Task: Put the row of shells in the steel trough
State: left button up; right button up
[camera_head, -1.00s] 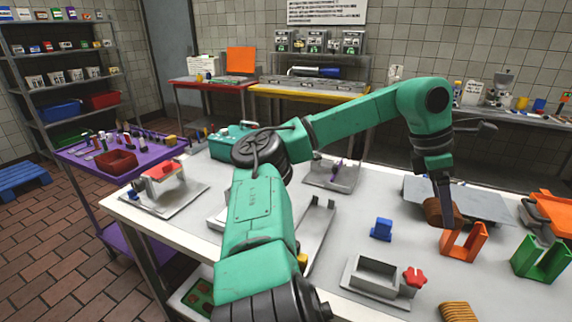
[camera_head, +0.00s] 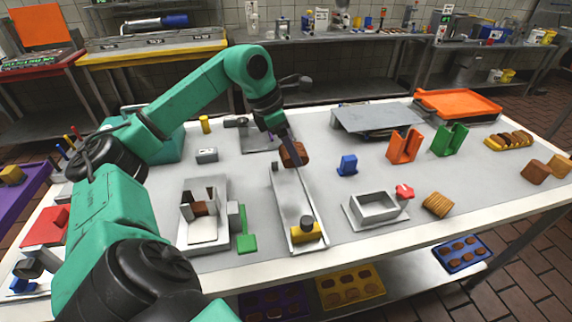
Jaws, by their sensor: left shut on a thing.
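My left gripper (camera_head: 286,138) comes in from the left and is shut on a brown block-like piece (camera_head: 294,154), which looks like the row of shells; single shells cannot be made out. The piece is tilted and shows at the far end of the steel trough (camera_head: 291,196), a long narrow channel on the table. I cannot tell whether it touches the trough. A yellow block with a dark round top (camera_head: 306,232) sits at the trough's near end. My right gripper is not in view.
Right of the trough are a blue block (camera_head: 347,165), a steel box fixture (camera_head: 374,207) with a red knob, and a ridged tan piece (camera_head: 437,205). Orange (camera_head: 404,146) and green (camera_head: 449,139) holders stand farther back. A steel fixture (camera_head: 204,222) stands left of the trough.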

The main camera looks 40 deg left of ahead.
pick_arm(q)
jog(key=f+b, duration=0.3)
jog(key=f, duration=0.2)
jog(key=f+b, duration=0.2)
jog(key=f, duration=0.4)
jog(key=shift+s+a+b, duration=0.2)
jog(key=shift+b, duration=0.2)
jog(key=shift+f+b, duration=0.3)
jog(key=shift+r, duration=0.2)
jog(key=shift+f, duration=0.2)
jog(key=o, duration=1.3)
jog(key=shift+o, duration=0.2)
jog(key=shift+r+p, duration=0.35)
jog(key=shift+p, duration=0.05)
jog(key=b, duration=0.3)
jog(key=shift+s+a+r, duration=0.25)
jog(key=shift+a, duration=0.05)
jog(key=v, duration=1.1)
